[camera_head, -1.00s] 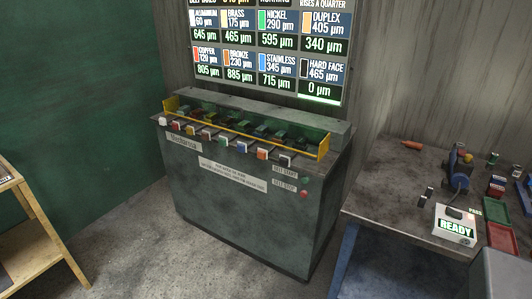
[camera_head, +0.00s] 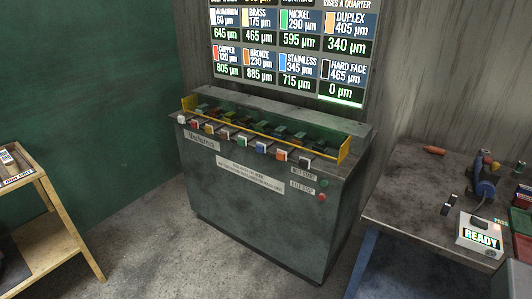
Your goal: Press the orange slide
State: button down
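A row of coloured slides sticks out along the front top edge of a grey machine cabinet (camera_head: 255,215). An orange slide (camera_head: 282,154) is near the right end of the row. It sits between a blue slide (camera_head: 261,147) on its left and a dark and white slide (camera_head: 305,161) on its right. The slides are small here, and I cannot tell whether another one further left is also orange. My gripper is not in view.
A yellow guard rail (camera_head: 270,133) runs behind the slides. Belt start and stop buttons (camera_head: 322,197) are at the cabinet's right. A lit board (camera_head: 295,50) hangs above. A bench (camera_head: 400,200) with a READY box (camera_head: 480,239) stands right, a wooden stand (camera_head: 60,215) left. Concrete floor between is clear.

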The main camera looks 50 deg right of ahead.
aim_at(282, 155)
jog(key=i, duration=0.9)
jog(key=z, duration=0.05)
